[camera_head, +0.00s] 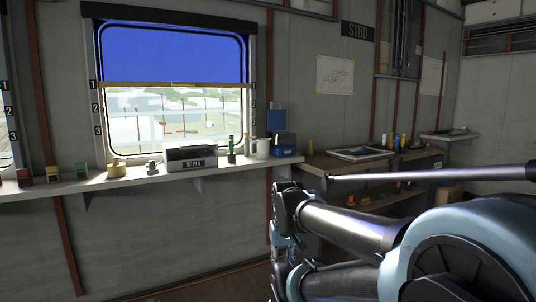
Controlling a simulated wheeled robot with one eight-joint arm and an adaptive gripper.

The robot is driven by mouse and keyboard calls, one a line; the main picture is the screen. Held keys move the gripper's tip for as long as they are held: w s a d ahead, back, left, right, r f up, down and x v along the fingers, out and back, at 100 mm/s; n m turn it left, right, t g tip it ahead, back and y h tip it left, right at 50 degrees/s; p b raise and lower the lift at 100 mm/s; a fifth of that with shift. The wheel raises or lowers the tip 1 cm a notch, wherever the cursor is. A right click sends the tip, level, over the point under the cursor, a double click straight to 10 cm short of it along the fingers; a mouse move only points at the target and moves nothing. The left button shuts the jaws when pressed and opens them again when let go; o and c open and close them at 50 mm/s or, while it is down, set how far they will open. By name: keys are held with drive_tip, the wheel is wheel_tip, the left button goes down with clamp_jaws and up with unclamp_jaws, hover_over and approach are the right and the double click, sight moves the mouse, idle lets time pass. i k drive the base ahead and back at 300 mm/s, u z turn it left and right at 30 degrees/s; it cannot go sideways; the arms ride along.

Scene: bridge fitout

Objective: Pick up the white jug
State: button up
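A small white jug (263,148) stands upright near the right end of the long wall shelf (140,179), below the window's right side. It is small in the view, and I cannot make out its handle clearly. A green item on a dark base (231,151) stands to its left, and blue boxes (282,145) stand close on its right. My arm comes in from the right and bends down at the lower middle, in front of and below the shelf's right end. I cannot make out gripper fingers in this view.
A grey box marked WIPER (190,157) and several small coloured items, including a yellow one (116,168), stand along the shelf. A wooden workbench (345,166) with papers is to the right. A thin dark rod crosses above my arm.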

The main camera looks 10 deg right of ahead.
sight(262, 152)
drive_tip(key=z, duration=0.1)
drive_tip(key=i, duration=1)
drive_tip(key=u, duration=0.1)
